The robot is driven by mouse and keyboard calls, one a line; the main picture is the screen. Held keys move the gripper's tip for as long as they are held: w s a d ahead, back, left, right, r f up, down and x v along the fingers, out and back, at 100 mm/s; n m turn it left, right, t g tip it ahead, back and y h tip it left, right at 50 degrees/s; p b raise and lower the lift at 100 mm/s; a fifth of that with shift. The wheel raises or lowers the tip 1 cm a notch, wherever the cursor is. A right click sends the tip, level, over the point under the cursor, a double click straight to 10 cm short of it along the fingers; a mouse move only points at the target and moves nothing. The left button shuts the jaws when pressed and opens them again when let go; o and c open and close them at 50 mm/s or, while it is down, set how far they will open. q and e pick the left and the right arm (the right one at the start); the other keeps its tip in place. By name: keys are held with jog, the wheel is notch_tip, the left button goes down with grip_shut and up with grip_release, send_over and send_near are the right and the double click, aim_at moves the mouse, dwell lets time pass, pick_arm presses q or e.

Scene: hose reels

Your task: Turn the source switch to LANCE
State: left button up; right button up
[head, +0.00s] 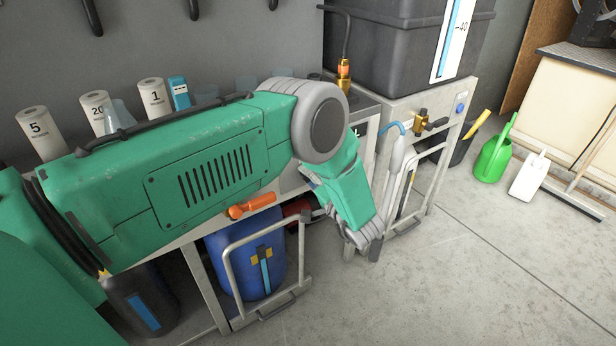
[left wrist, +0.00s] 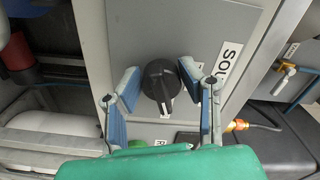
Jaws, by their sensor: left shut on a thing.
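The source switch (left wrist: 160,82) is a black round knob with a pale pointer line, on a grey panel (left wrist: 150,35) in the left wrist view. The pointer line points towards the bottom of that picture. A white label (left wrist: 226,62) beside it reads "SOU", the rest cut off or hidden. My left gripper (left wrist: 159,84) has its blue-padded fingers on both sides of the knob and is shut on it. In the head view my left gripper (head: 367,240) reaches down at the bench front, and the knob is hidden there. I cannot read a LANCE mark. My right gripper is out of view.
A blue drum (head: 240,270) stands under the bench behind a metal frame. An orange-handled valve (head: 250,206) sits near my arm. A brass tap (head: 422,120) and a dark tank (head: 400,45) are behind. A green watering can (head: 493,158) stands right; the floor ahead is clear.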

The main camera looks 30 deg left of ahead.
pick_arm(q)
jog(key=shift+d+f, duration=0.2)
jog(key=shift+d, duration=0.05)
jog(key=o, duration=1.1)
jog(key=shift+f, duration=0.1)
jog(key=shift+w, duration=0.1)
jog(key=shift+r, duration=0.2)
jog(key=shift+d, duration=0.1)
jog(key=v, duration=1.1)
jog(key=shift+d+f, duration=0.1)
jog(key=shift+d, duration=0.3)
jog(key=shift+a, duration=0.1)
